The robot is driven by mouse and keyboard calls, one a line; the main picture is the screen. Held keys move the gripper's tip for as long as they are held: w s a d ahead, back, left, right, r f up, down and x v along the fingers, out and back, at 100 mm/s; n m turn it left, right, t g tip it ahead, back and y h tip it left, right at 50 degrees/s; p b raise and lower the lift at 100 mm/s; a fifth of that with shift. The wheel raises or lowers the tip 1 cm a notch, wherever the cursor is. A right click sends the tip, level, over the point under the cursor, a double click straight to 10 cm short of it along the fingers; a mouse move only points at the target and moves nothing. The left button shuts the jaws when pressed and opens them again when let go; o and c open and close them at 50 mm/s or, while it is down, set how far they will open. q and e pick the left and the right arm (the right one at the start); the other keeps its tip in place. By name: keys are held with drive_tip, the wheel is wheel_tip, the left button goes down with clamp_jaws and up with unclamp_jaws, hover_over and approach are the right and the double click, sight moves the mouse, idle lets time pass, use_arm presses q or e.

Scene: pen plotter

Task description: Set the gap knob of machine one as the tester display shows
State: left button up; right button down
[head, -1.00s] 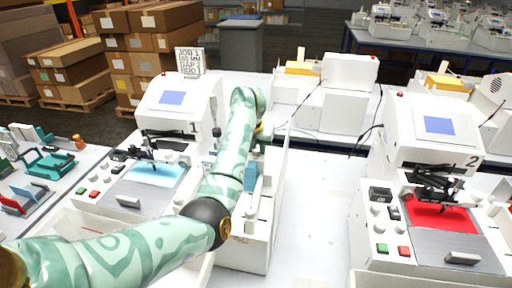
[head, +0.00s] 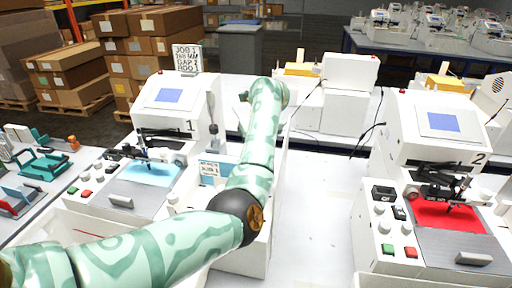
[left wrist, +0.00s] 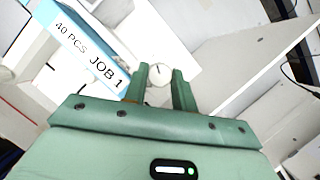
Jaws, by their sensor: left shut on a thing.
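Machine one (head: 172,100), white and marked 1, stands left of centre in the head view with a blue screen (head: 169,96). In the left wrist view, a round white knob (left wrist: 158,72) with a short dark mark sits between the fingertips of my left gripper (left wrist: 159,76). The gripper is shut on it. In the head view my left arm hides this gripper and knob. I cannot make out a tester reading. My right gripper is not in view.
A blue and white JOB 1 box (head: 210,170) stands left of my arm; it also shows in the left wrist view (left wrist: 95,50). Machine two (head: 432,130) with a red pad stands at the right. The white table (head: 318,200) between the machines is mostly clear.

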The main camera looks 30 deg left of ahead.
use_arm(q)
drive_tip(key=shift+n, duration=0.4)
drive_tip(key=o, duration=1)
drive_tip(key=p+v, duration=0.3)
drive_tip(key=v, duration=1.3)
drive_tip(key=shift+w+d+r+p, duration=0.1)
drive_tip(key=shift+d+r+p, duration=0.15)
drive_tip(key=shift+p, duration=0.15)
drive_tip(key=shift+f, duration=0.1)
